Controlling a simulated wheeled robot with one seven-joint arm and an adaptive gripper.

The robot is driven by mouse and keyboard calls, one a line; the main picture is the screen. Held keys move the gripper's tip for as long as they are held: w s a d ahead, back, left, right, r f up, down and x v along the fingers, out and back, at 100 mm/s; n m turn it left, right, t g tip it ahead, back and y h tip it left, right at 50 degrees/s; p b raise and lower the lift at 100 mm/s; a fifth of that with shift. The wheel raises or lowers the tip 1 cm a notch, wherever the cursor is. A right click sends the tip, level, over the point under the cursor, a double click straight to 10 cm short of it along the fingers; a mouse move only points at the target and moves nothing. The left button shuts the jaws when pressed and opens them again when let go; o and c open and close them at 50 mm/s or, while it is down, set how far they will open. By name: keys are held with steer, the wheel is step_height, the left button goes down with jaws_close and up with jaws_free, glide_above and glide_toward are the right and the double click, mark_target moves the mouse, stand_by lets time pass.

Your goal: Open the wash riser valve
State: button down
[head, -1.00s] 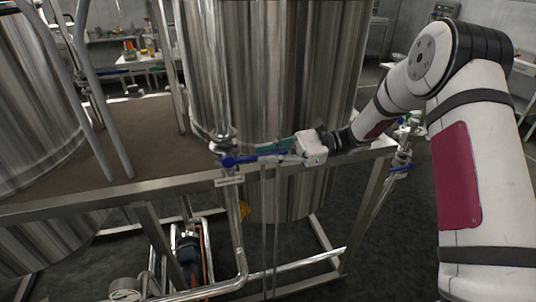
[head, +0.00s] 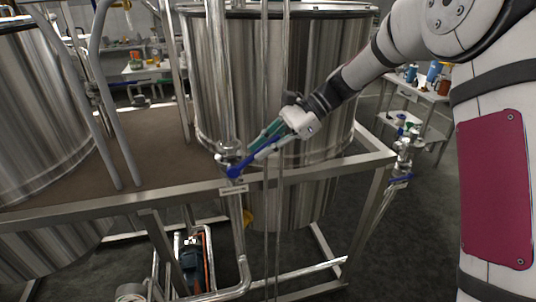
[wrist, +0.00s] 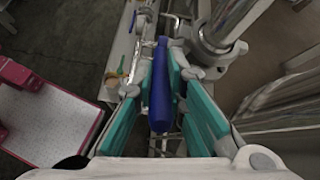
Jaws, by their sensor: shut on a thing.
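The wash riser valve (head: 228,158) sits on the vertical steel pipe in front of the middle tank, above a small label plate (head: 233,189). Its blue lever (head: 240,170) slants up to the right from the valve. My gripper (head: 269,141), with teal finger pads, is shut on the lever's outer part. In the wrist view the blue lever (wrist: 161,88) lies lengthwise between the teal pads of my gripper (wrist: 165,85). The valve body is partly hidden there by the lever and fingers.
A steel frame rail (head: 130,200) runs below the valve. The big steel tank (head: 320,75) stands close behind my gripper. Another valve with a blue handle (head: 400,180) is at the frame's right corner. Thin vertical pipes pass near the lever.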

mark_target(251, 155)
steer(key=a+r+h, duration=0.1)
steer(key=h, duration=0.1)
steer(key=a+r+t+h+p, duration=0.1)
steer(key=a+r+h, duration=0.1)
steer(key=shift+s, duration=0.4)
steer(key=shift+s+a+r+t+h+p, duration=0.2)
steer(key=shift+a+t+h+p, duration=0.15)
steer(key=shift+a+h, duration=0.45)
steer(key=shift+s+a+r+t+h+p, duration=0.1)
steer(key=shift+a+r+t+h+p, duration=0.25)
steer(key=shift+h, duration=0.65)
steer(key=shift+a+f, duration=0.15)
steer(key=shift+f, duration=0.05)
steer(key=c, duration=1.6)
jaws_free()
steer(key=v, duration=1.2)
